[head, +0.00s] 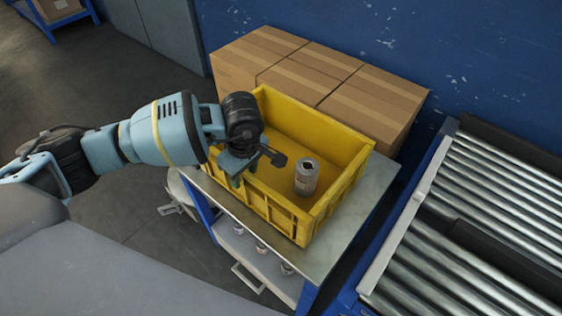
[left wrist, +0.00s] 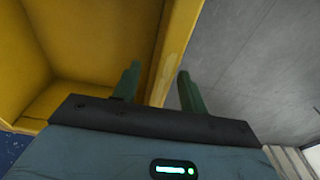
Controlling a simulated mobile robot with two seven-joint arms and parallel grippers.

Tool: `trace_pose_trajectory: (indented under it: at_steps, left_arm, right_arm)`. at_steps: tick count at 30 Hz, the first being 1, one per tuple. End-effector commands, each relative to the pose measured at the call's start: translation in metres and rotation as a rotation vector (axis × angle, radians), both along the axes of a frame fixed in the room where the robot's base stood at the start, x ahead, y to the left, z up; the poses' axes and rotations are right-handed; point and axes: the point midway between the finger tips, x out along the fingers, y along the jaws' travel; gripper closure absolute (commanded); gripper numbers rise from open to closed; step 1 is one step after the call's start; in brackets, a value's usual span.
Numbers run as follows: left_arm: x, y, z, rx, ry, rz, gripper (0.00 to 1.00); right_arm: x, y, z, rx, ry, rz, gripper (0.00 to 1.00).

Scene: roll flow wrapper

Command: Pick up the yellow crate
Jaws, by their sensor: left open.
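The yellow crate (head: 284,222) stands upright on a grey-topped cart (head: 348,232) in the head view. A grey can (head: 306,177) stands inside it. My left gripper (head: 237,172) is at the crate's near left wall. In the left wrist view the crate's wall (left wrist: 172,50) lies between the two open green fingers (left wrist: 155,85), one on the inner side and one on the outer side. I cannot tell whether the fingers touch the wall. My right gripper is not in view.
Several cardboard boxes (head: 333,77) stand right behind the crate against the blue wall. A roller conveyor (head: 490,215) is to the right. The cart's lower shelf (head: 250,258) holds several small cans. Open floor (head: 125,210) lies to the left.

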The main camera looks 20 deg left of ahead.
Motion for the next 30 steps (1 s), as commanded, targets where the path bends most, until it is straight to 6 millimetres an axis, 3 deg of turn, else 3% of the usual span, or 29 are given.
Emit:
trace_pose_trajectory:
  at_steps: [6, 16, 25, 30]
  left_arm:
    - [-0.001, 0.004, -0.028, 0.001, 0.002, 0.001, 0.57]
    - [-0.001, 0.005, -0.033, 0.000, 0.001, 0.000, 0.59]
    - [-0.001, 0.005, -0.033, 0.000, 0.001, 0.001, 0.98]
    - [-0.001, 0.005, -0.033, 0.000, 0.001, 0.001, 1.00]
  right_arm:
    - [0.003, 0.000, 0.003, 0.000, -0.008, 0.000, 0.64]
    - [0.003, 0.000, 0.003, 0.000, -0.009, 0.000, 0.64]
    - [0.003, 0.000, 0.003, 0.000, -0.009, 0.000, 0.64]
    - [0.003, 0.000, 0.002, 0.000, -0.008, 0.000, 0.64]
